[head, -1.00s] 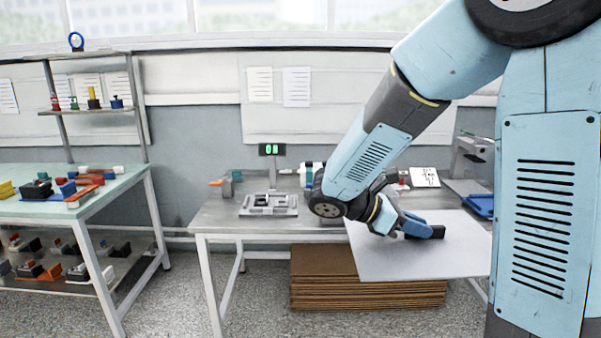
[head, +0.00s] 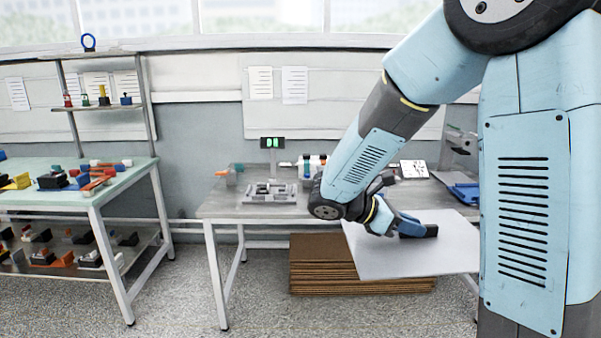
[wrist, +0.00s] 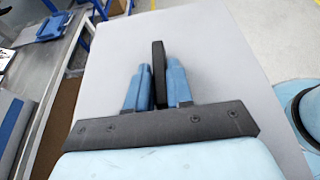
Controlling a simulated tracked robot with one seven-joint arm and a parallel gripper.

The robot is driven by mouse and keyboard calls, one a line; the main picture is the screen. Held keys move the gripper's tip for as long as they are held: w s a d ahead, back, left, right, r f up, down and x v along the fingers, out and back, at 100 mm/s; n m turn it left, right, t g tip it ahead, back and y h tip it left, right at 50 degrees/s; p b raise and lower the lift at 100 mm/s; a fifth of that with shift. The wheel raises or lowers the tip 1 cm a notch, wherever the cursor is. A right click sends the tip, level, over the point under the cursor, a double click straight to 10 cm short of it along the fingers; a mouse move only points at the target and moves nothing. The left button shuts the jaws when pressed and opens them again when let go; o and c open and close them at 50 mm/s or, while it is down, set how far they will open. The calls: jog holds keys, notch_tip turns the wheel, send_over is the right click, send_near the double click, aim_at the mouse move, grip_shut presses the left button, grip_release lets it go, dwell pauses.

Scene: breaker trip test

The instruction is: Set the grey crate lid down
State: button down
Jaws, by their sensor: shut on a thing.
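The grey crate lid (head: 400,262) is a flat pale panel with a black upright handle (head: 431,231). It shows at the front right of the workbench, its near part reaching out past the bench's front edge. My gripper (head: 412,229) is above the lid, shut on the handle. In the wrist view the blue fingers of my gripper (wrist: 158,85) stand either side of the handle (wrist: 158,60), and the lid (wrist: 215,70) fills most of the picture. Whether the lid touches the bench cannot be told. No crate can be made out.
The metal workbench (head: 235,207) carries a grey fixture (head: 271,193), a green-lit display (head: 272,143) and a blue tray (head: 465,193). A stack of brown cardboard (head: 325,272) lies below on the floor. A green-topped table (head: 120,178) with many parts stands at left. Floor in front is free.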

jog(key=w+a+f+n+t+y, duration=0.1)
jog(key=w+f+n+t, duration=0.3)
jog(key=w+f, duration=0.85)
jog(key=w+a+f+n+t+y, duration=0.1)
jog(key=w+f+n+t+y, duration=0.2)
jog(key=w+f, duration=0.95)
notch_tip(320, 180, up, 11)
jog(key=n+t+y, duration=0.5)
jog(key=n, duration=0.2)
jog(key=shift+s+d+f+y, duration=0.15)
jog(key=shift+s+d+y, duration=0.05)
jog(key=shift+s+y, duration=0.1)
